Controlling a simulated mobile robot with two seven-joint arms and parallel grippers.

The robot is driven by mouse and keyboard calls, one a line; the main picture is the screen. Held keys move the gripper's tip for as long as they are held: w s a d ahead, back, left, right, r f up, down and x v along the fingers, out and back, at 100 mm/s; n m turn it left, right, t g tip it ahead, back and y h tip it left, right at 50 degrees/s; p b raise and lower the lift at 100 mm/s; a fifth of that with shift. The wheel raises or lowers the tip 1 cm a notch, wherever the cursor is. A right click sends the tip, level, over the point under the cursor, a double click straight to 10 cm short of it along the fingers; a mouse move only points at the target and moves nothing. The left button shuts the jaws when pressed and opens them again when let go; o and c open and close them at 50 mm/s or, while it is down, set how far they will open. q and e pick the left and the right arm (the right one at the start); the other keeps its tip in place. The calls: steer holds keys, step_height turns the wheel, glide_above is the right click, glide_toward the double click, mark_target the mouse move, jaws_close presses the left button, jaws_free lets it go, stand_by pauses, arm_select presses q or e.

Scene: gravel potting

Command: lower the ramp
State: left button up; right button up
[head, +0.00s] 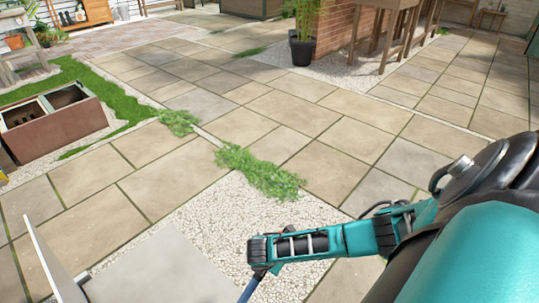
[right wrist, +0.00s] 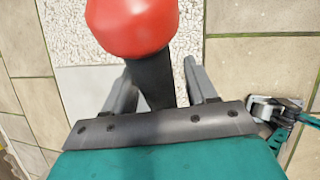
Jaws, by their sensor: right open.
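In the right wrist view my right gripper (right wrist: 158,70) is open, with one grey finger on each side of a black handle (right wrist: 153,82). The handle ends in a large red knob (right wrist: 132,24) beyond the fingertips. I see a gap beside the fingers; I cannot tell if either touches the handle. In the head view a flat light-grey panel (head: 155,275) lies at the bottom, with a thin upright edge panel (head: 50,260) on its left. I cannot tell if this is the ramp. My left gripper is not in view.
Stone paving (head: 245,127) is open ahead, with white gravel (head: 215,215) and green plants (head: 260,172) across it. A black plant pot (head: 303,48) and wooden tables (head: 385,22) stand at the back.

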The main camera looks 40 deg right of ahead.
steer(key=shift+f, duration=0.1)
steer(key=shift+c, duration=0.2)
jaws_close()
stand_by(0.4)
